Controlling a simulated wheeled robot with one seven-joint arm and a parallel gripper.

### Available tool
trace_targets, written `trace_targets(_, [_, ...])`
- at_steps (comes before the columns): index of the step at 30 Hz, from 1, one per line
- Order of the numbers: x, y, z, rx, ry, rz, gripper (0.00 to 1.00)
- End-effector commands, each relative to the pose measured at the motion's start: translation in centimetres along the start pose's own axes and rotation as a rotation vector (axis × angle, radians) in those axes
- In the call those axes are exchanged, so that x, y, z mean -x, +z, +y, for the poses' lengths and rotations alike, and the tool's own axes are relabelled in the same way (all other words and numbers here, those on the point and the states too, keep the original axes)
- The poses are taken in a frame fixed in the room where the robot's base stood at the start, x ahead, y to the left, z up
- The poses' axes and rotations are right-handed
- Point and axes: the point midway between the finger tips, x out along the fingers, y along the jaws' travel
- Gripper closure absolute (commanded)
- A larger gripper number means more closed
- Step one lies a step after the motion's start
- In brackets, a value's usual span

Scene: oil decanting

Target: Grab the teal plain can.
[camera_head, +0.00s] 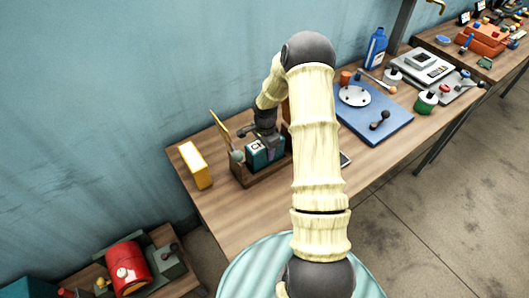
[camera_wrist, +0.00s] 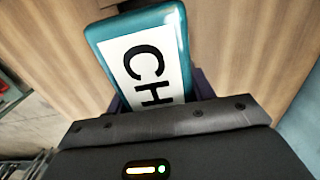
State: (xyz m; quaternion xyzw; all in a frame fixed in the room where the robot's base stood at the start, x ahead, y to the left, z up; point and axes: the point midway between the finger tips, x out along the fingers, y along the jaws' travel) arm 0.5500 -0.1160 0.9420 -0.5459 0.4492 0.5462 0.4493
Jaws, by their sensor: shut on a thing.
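A teal can (camera_head: 257,158) with a white label is in a wooden crate (camera_head: 262,175) on the workbench, its lower part hidden by the crate's front wall. In the wrist view the teal can (camera_wrist: 177,20) fills the upper middle, and its white label reads "CH", with the rest hidden by the gripper. My gripper (camera_head: 265,138) comes down on the can from above and is shut on it. In the wrist view the fingers of my gripper (camera_wrist: 158,96) lie on both sides of the can. I cannot tell whether the can touches the crate floor.
A yellow box (camera_head: 196,165) stands left of the crate on the wooden bench (camera_head: 245,220). A blue mat (camera_head: 375,122) with a white plate lies to the right. A blue bottle (camera_head: 375,48) stands behind it.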

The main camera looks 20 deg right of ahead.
Motion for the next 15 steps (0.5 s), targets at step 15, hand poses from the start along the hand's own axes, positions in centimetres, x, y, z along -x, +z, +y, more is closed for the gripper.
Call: trace_targets(15, [2.5, -0.1, -0.1, -0.001, -0.006, 0.004, 0.94])
